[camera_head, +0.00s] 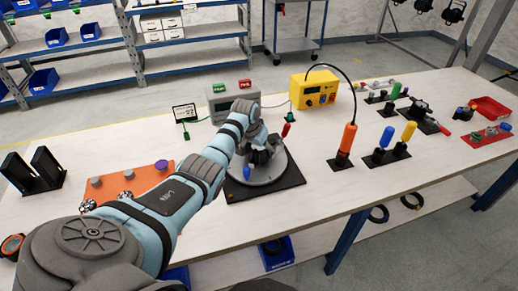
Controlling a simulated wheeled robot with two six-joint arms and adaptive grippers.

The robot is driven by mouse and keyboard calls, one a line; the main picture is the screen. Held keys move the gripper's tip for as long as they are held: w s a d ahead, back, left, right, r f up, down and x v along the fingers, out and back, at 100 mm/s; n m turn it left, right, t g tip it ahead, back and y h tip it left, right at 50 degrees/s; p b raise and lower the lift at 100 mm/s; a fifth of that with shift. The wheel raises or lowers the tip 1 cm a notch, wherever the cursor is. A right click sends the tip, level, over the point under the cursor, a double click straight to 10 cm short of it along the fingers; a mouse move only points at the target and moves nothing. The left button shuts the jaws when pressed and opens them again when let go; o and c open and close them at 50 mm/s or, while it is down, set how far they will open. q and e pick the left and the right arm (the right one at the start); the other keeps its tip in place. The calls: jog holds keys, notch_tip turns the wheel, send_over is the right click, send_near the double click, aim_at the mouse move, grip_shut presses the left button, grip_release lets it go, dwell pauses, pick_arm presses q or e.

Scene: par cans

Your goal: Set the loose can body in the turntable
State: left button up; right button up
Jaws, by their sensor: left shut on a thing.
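My left gripper (262,156) is over the turntable, at the end of my arm that reaches in from the lower left. It is shut on the can body, which is mostly hidden by the dark fingers and the wrist. I cannot tell whether the can body touches the turntable. The turntable (279,181) is a round grey disc on a black square base, near the middle of the table. A small blue part (246,173) shows at its left side. My right gripper is out of view.
A yellow box (313,91) with a cable and a grey box with green and red buttons (232,99) stand behind the turntable. An orange-handled tool (347,140) stands upright to its right. An orange mat (140,178) lies left, partly behind my arm. The table front right is clear.

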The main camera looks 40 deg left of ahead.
pick_arm(q)
jog(key=shift+a, duration=0.2)
jog(key=shift+c, duration=0.2)
jog(key=o, duration=0.8)
jog(key=shift+a, duration=0.1)
jog(key=shift+o, duration=0.2)
jog(key=shift+r, duration=0.15)
jog(key=v, duration=1.1)
jog(key=shift+s+r, duration=0.3)
